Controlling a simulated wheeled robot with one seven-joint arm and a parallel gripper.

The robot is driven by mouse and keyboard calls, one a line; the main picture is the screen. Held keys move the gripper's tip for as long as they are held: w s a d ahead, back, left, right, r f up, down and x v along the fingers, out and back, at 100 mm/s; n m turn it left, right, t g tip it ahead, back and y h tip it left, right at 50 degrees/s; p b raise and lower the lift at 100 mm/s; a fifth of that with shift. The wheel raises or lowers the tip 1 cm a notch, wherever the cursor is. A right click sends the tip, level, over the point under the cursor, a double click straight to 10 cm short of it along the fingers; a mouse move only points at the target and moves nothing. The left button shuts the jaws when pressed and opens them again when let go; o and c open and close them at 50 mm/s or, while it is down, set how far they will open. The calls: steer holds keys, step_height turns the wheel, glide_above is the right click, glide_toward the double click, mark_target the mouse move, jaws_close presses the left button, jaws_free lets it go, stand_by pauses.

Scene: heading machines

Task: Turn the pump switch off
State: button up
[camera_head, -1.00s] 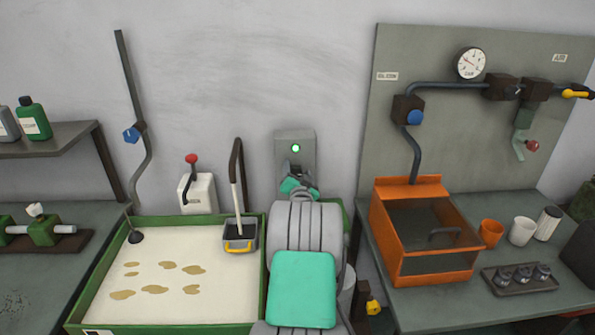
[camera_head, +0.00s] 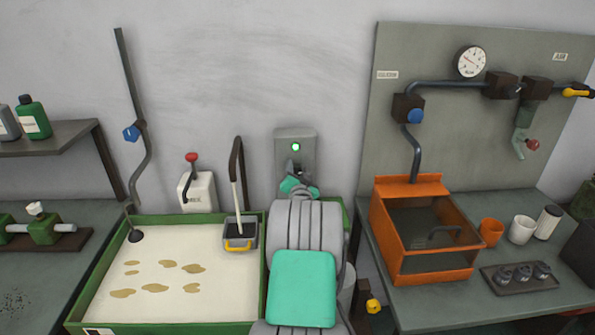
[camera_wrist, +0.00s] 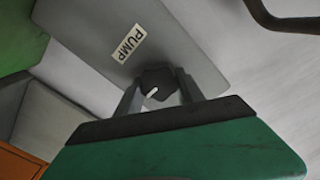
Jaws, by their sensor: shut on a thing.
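The pump switch is a grey box (camera_head: 309,147) on the wall behind the green tray, with a lit green lamp (camera_head: 295,147) on its face. In the wrist view the box (camera_wrist: 170,38) carries a PUMP label (camera_wrist: 128,45) and a dark round knob (camera_wrist: 157,82) with a white mark. My gripper (camera_wrist: 158,93) is shut on the knob, one finger on each side of it. In the head view my gripper (camera_head: 296,174) is at the lower part of the box, and my arm hides what lies below.
A green-rimmed tray (camera_head: 262,275) with tan blotches stands left of my arm, holding a small grey bin (camera_head: 240,236). A red-knobbed lever box (camera_head: 197,192) is behind it.

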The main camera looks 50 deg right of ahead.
steer(key=shift+f+b, duration=0.15)
steer(key=shift+b, duration=0.35)
steer(key=n+b, duration=0.2)
steer(key=b, duration=0.1)
steer(key=shift+f, duration=0.2)
steer(key=n+b, duration=0.1)
steer(key=b, duration=0.3)
steer(key=shift+w+a+n, duration=0.1)
steer(key=shift+n, duration=0.3)
steer(key=n+b, duration=0.5)
steer(key=b, duration=0.4)
steer(key=shift+w+a, duration=0.1)
steer(key=n+b, duration=0.5)
steer(key=b, duration=0.1)
steer(key=shift+w, duration=0.1)
steer(key=n+b, duration=0.4)
steer(key=shift+w+a+r, duration=0.1)
steer(key=shift+a+r, duration=0.05)
steer(key=shift+r, duration=0.15)
